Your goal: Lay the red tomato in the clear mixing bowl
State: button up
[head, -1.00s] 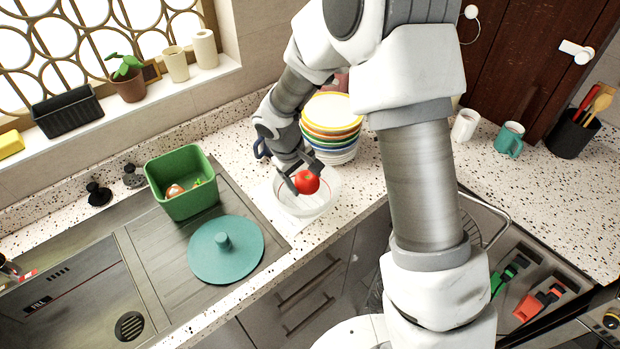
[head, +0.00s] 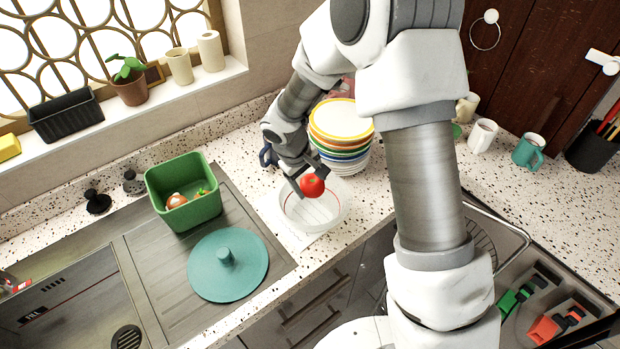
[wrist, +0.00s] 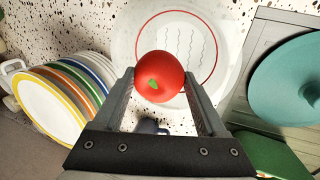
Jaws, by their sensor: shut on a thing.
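The red tomato (head: 312,185) is held between the fingers of my gripper (head: 307,180). In the wrist view the tomato (wrist: 160,77) sits between the two fingertips (wrist: 160,88), its green stem mark facing the camera. The clear mixing bowl (head: 334,217) stands on the counter below the tomato. In the wrist view the bowl (wrist: 232,32) shows behind the tomato, with a red ring and wavy lines inside it. The tomato appears over the bowl's opening; I cannot tell its exact height above the bottom.
A stack of coloured plates (head: 341,120) stands close behind the bowl. A green bin (head: 184,212) with food in it and a teal lid (head: 228,277) are on the drainboard to the left. Mugs (head: 482,136) stand at the right. The counter's front edge is near the bowl.

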jog(key=b, duration=0.6)
send_over(315, 213)
jog(key=a, duration=0.1)
jog(key=f, duration=0.9)
jog(key=shift+s+a+f, duration=0.15)
jog(key=shift+s+a, duration=0.05)
jog(key=shift+s, duration=0.15)
jog(key=o, duration=1.4)
notch_tip(315, 213, up, 7)
jog(key=p, duration=0.4)
jog(key=shift+p, duration=0.35)
